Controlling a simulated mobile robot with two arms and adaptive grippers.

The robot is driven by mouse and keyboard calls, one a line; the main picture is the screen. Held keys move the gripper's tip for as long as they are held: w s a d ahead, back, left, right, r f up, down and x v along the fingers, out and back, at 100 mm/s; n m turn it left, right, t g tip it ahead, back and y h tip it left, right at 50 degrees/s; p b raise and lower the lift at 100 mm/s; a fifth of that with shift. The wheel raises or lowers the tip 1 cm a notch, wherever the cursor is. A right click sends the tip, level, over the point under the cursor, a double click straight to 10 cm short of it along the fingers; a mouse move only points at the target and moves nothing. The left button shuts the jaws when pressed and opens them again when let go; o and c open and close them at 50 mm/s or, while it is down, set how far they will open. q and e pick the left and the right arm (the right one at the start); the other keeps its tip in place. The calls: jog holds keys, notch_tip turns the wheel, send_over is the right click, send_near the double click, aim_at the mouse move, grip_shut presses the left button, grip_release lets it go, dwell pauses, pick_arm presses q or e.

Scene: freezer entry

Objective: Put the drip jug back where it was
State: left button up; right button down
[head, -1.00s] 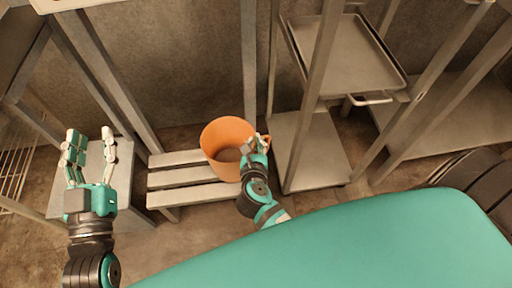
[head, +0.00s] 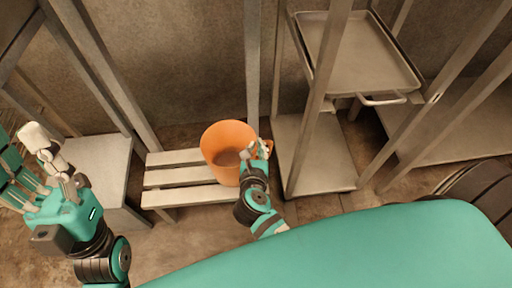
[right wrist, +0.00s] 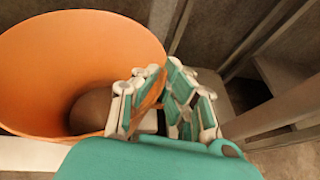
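The orange drip jug (head: 230,146) stands upright on the low slatted bench, with brownish contents or a shaded bottom visible inside. It fills the left of the right wrist view (right wrist: 75,60). My right gripper (head: 260,152) is at the jug's right side, and its fingers are closed around the orange handle (right wrist: 150,98). Fingers show on both sides of the handle in the right wrist view. My left gripper (head: 35,165) is at the far left, raised, with its fingers spread apart and nothing between them.
The slatted bench (head: 178,176) stands by the wall, with a grey stand (head: 97,160) to its left. A rack post rises just behind the jug. A rack with a metal tray (head: 360,60) stands right of the bench.

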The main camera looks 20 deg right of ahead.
jog(key=c, duration=1.9)
grip_release()
jog(key=shift+f, duration=0.15)
jog(key=shift+c, duration=0.2)
jog(key=o, duration=0.5)
jog(key=shift+c, duration=0.2)
